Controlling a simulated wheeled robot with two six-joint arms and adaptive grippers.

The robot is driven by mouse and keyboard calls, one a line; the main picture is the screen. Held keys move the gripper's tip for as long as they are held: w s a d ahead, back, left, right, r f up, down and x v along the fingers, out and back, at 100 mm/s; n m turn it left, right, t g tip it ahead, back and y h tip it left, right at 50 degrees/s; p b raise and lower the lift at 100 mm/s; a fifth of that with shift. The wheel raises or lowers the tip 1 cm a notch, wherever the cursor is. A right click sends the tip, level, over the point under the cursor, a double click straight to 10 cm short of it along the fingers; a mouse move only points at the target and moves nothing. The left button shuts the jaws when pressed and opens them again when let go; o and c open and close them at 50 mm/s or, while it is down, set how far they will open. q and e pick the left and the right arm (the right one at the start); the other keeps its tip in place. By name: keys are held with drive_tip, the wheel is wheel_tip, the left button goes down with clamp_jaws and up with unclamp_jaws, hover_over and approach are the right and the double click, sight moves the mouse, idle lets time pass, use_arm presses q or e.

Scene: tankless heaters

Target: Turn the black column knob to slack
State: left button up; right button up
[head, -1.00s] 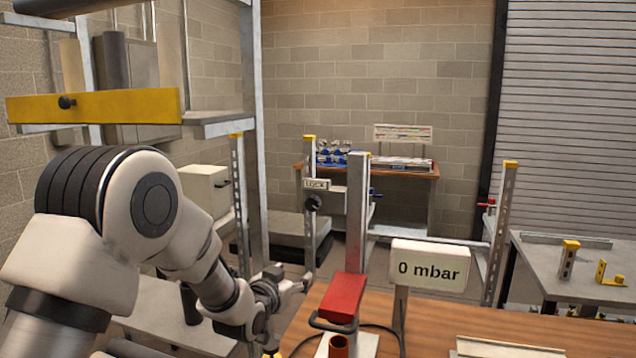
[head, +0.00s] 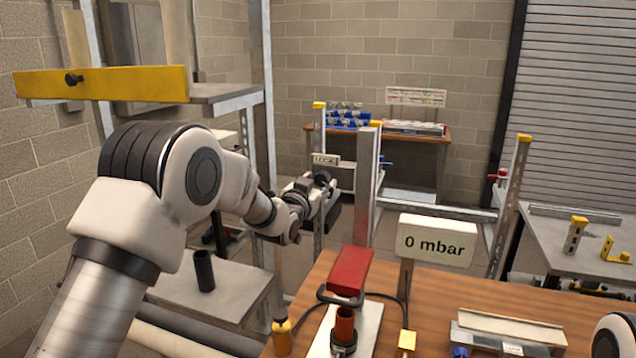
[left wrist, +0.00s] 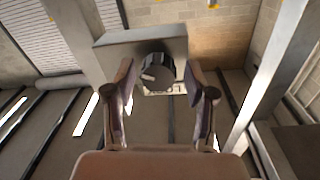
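The black column knob (left wrist: 158,72) sits on a grey box (left wrist: 120,48) in the left wrist view. A pale pointer mark on it points to the lower left of that picture. My left gripper (left wrist: 159,84) is open, with one finger on each side of the knob. Gaps show between fingers and knob, and I cannot tell whether either touches. In the head view the left gripper (head: 312,192) is at the column, and the knob (head: 322,178) is partly hidden by it. A small label plate (head: 325,160) is above; its text is too small to read surely. My right gripper is out of view.
A sign reading "0 mbar" (head: 437,240) and a red block (head: 350,270) stand on the wooden bench (head: 400,300) in front. A grey post (head: 367,185) rises just right of the knob. A shelf with a yellow front (head: 130,84) is at upper left.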

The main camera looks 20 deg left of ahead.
use_arm(q)
drive_tip(key=shift+d, duration=0.1)
clamp_jaws()
drive_tip(key=shift+f+n+b, duration=0.15)
drive_tip(key=shift+n+b, duration=1.2)
drive_tip(key=shift+n, duration=0.15)
drive_tip(key=n+b, duration=0.2)
drive_tip(key=n, duration=0.2)
drive_tip(key=shift+d+n, duration=0.1)
drive_tip(key=shift+n, duration=0.2)
drive_tip(key=n+b, duration=0.1)
drive_tip(key=n, duration=0.2)
drive_tip(key=n+b, duration=0.2)
drive_tip(key=n, duration=0.1)
drive_tip(key=shift+d+r+n+t, duration=0.1)
drive_tip(key=shift+r+n+t, duration=0.1)
drive_tip(key=shift+n+t, duration=0.1)
drive_tip(key=n+b, duration=0.1)
drive_tip(key=n, duration=0.5)
drive_tip(key=shift+r+n+y+b, duration=0.2)
drive_tip(key=shift+n+y+b, duration=0.2)
